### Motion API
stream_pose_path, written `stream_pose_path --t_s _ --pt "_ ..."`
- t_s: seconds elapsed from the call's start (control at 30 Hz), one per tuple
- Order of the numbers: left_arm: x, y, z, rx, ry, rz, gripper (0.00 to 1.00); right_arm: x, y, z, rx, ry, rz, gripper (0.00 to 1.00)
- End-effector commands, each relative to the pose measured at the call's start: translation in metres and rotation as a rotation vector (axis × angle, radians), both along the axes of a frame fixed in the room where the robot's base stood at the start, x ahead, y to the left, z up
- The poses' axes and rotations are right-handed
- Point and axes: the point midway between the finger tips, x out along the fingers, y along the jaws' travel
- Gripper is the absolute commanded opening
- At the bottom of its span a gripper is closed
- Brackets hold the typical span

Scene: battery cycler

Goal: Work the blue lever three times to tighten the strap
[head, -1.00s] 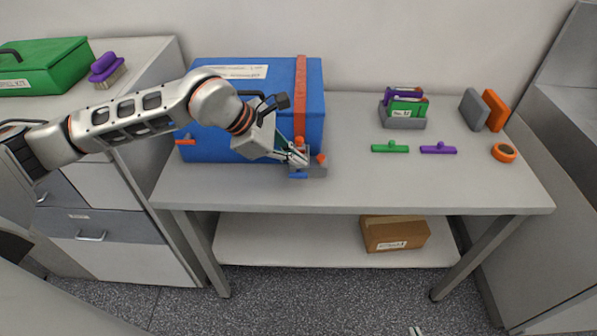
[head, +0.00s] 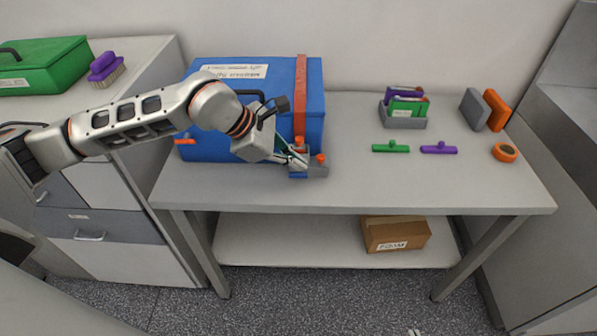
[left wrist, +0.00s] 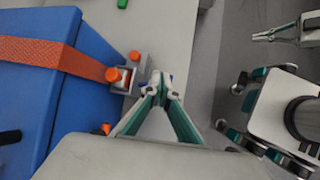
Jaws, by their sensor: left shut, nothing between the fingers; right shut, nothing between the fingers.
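The orange strap (head: 301,75) runs over the blue case (head: 225,95) and down its front to a grey ratchet buckle (head: 318,171) with orange knobs. The buckle also shows in the left wrist view (left wrist: 127,72). A bit of the blue lever (head: 298,175) shows low at the buckle; the rest is hidden by my gripper. My left gripper (head: 303,163) is shut and empty, its tips right by the buckle and lever. Whether they touch the lever, I cannot tell. My right gripper (left wrist: 256,37) is shut and empty, away from the case at the right of the left wrist view.
The grey table (head: 420,185) is clear to the right of the buckle. Further right are green (head: 391,148) and purple (head: 438,149) handled pieces, a grey holder (head: 403,122) and an orange ring (head: 505,152). A cardboard box (head: 395,235) is on the shelf below.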

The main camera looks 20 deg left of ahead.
Motion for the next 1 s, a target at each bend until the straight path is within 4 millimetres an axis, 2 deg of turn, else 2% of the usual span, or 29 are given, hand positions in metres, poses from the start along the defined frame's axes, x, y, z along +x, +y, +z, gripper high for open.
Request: stream_pose_path --t_s 1.0 --pt "-0.0023 -0.0003 -0.0097 0.001 0.001 0.001 0.00 -0.0013 0.0001 -0.0057 0.000 0.003 0.000 0.00"
